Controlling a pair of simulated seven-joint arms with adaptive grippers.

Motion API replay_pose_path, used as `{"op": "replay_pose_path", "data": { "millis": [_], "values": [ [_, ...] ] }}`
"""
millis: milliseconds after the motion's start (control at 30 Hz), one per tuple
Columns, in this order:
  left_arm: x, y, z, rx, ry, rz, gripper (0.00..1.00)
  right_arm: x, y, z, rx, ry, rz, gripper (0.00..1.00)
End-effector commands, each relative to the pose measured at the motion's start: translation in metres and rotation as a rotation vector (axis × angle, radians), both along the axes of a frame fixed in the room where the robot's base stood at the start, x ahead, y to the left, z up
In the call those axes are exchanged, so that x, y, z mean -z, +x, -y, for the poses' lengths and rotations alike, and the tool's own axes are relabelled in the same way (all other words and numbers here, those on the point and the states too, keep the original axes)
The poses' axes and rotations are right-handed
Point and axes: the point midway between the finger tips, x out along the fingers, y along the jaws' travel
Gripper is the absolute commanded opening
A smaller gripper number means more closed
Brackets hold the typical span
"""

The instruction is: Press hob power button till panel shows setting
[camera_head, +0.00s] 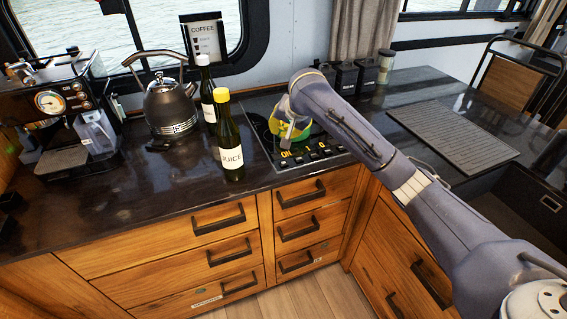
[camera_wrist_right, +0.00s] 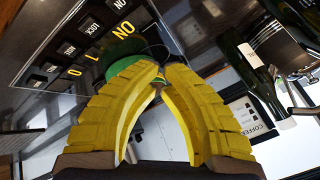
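The hob (camera_head: 262,127) is set in the dark counter, with its control panel (camera_head: 312,151) along the front edge. Yellow characters light the panel, reading about ON, 1 and 0. In the right wrist view the panel (camera_wrist_right: 68,55) is at upper left, tilted, with black labelled keys including ON and LOCK. My right gripper (camera_wrist_right: 160,77) has yellow fingers whose tips come together with nothing clear between them. In the head view the right gripper (camera_head: 290,131) is over the hob, close to the panel; contact with a key cannot be told. My left gripper is not in view.
A juice bottle (camera_head: 230,145) and a second dark bottle (camera_head: 207,95) stand just left of the hob. A kettle (camera_head: 170,105) and coffee machine (camera_head: 65,110) are farther left. A ribbed mat (camera_head: 450,133) lies to the right.

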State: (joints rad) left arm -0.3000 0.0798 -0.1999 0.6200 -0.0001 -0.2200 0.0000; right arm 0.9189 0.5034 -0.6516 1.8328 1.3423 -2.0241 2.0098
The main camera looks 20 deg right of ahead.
Motion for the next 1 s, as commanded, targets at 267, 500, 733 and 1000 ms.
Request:
{"op": "replay_pose_path", "data": {
  "millis": [267,500,733,1000],
  "values": [
    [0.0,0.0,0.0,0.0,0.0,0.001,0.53,0.029,-0.001,0.0,0.0,0.001,-0.003,0.0],
    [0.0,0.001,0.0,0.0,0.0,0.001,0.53,0.056,-0.001,0.0,0.0,0.001,-0.003,0.0],
    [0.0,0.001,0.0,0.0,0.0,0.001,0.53,0.074,0.0,0.0,0.0,0.001,-0.002,0.0],
    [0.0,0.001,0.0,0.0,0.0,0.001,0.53,0.084,0.0,0.0,0.0,0.001,-0.001,0.0]
  ]
}}
